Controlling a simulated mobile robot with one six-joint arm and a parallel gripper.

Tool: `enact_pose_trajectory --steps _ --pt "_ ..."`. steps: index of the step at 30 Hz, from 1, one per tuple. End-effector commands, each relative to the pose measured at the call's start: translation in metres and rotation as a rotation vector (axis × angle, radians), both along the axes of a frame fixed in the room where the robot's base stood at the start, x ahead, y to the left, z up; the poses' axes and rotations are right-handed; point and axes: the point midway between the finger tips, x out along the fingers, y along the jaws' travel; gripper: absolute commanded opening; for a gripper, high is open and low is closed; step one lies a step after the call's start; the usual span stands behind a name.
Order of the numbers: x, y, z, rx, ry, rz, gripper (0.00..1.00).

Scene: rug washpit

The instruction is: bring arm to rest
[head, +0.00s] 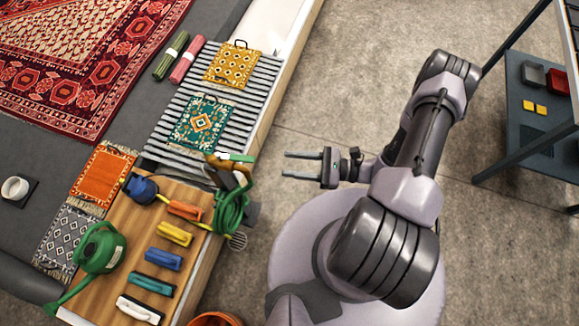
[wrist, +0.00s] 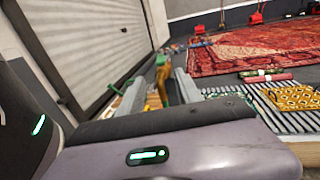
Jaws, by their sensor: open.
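My gripper (head: 303,165) is open and empty in the head view. Its two parallel fingers point left, over the bare floor just right of the wash pit's edge. My arm is folded above my round base, with the wrist close to the base. In the wrist view the gripper's fingers (wrist: 160,95) show beyond my own pale body part, which fills the lower part of the picture. Nothing is between the fingers.
A wooden board (head: 118,222) holds several brushes and a green watering can (head: 98,248). A green hose (head: 232,207) lies left of my gripper. Small rugs lie on a slatted rack (head: 160,150). A metal-framed table (head: 530,165) stands right. Floor (head: 350,60) between is clear.

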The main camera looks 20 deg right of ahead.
Motion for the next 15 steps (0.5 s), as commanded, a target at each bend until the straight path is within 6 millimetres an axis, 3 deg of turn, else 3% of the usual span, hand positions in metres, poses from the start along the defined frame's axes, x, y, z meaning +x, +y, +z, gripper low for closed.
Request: enact_pose_trajectory --steps 15 --pt "0.0016 -0.0016 0.0036 -0.009 -0.005 0.014 0.42"
